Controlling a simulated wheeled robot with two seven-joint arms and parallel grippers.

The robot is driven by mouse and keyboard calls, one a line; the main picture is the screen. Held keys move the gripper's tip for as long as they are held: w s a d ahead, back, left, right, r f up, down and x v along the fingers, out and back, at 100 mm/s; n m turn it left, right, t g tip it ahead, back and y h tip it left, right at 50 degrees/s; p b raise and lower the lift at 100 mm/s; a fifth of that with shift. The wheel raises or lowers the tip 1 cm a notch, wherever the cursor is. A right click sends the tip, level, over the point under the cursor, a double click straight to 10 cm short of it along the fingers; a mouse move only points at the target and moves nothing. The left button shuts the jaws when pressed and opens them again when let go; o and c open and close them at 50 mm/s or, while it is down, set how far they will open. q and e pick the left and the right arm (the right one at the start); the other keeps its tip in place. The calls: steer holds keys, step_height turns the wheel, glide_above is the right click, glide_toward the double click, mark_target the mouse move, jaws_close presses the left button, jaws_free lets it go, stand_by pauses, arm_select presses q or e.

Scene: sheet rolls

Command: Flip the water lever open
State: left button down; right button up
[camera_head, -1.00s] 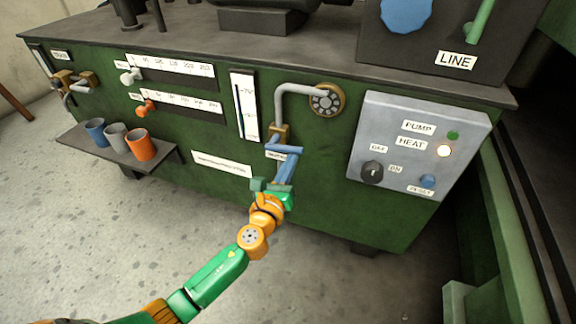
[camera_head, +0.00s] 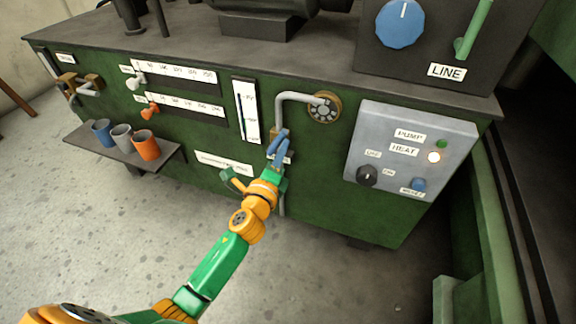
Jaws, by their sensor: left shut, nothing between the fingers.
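The gripper and green wrist hide much of the lever and part of the white label behind. My right gripper is not in view.
The grey pipe (camera_head: 291,96) bends from a round brass fitting (camera_head: 324,107). A grey control panel (camera_head: 408,160) stands to the right. A shelf (camera_head: 168,166) with blue, grey and orange cups juts out at the left. Floor in front is open.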

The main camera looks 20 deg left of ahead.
arm_select(q)
steer(key=a+r+n+p, duration=0.1)
steer(key=n, duration=0.2)
steer(key=shift+a+r, duration=0.1)
steer(key=shift+a, duration=0.1)
steer(key=shift+a+r+n+p, duration=0.1)
steer(key=shift+a+n+p, duration=0.25)
steer(key=shift+n+p, duration=0.35)
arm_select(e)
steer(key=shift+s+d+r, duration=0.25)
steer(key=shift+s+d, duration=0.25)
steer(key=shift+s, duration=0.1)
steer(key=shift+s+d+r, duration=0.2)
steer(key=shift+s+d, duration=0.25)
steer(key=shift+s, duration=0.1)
arm_select(q)
steer(key=shift+a+n, duration=0.15)
steer(key=shift+n, duration=0.15)
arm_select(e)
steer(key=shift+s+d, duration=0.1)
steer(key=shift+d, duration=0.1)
